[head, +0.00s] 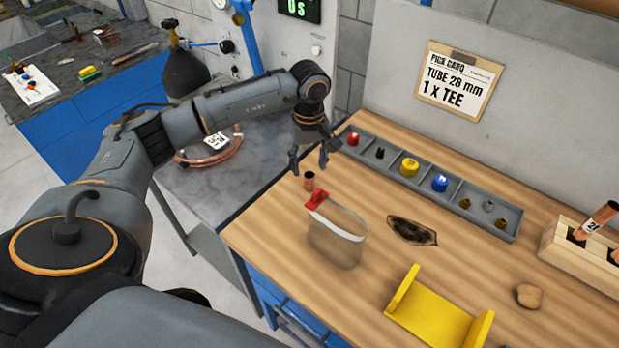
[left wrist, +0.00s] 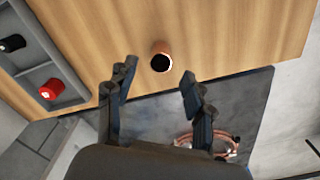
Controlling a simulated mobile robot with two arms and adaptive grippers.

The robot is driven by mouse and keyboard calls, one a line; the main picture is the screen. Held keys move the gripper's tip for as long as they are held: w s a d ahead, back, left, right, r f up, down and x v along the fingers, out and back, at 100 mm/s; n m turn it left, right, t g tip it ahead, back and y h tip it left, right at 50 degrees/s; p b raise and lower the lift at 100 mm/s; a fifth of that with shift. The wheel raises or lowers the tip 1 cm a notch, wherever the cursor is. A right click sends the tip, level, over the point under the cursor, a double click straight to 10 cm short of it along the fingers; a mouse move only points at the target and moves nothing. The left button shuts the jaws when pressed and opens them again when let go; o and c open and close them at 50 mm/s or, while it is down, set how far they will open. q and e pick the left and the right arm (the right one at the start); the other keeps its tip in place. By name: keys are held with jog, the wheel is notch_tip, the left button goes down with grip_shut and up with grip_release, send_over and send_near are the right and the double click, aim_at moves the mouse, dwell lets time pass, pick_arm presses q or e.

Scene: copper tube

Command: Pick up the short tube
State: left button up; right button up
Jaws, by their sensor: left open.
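The short copper tube (head: 309,181) stands upright near the left edge of the wooden bench, behind a red clip. In the left wrist view the tube (left wrist: 160,58) shows its dark open end, just beyond and between my fingertips. My left gripper (head: 309,160) is open above the tube and apart from it. In the left wrist view both fingers of the left gripper (left wrist: 155,88) are spread, with nothing between them. My right gripper is in neither view.
A clear bag with a red clip (head: 316,200) stands close in front of the tube. A grey divided tray (head: 463,188) with coloured parts lies behind. A yellow cradle (head: 430,313), a dark scorch mark (head: 412,231) and a wooden rack (head: 560,245) are to the right.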

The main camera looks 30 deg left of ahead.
aim_at(309, 175)
pick_arm(q)
jog(key=shift+s+f+p, duration=0.1)
jog(key=shift+f+p, duration=0.45)
notch_tip(309, 175, down, 4)
jog(key=shift+d+r+p, duration=0.1)
jog(key=shift+r+p, duration=0.1)
jog(key=shift+p, duration=0.65)
jog(key=shift+f, duration=0.4)
grip_shut()
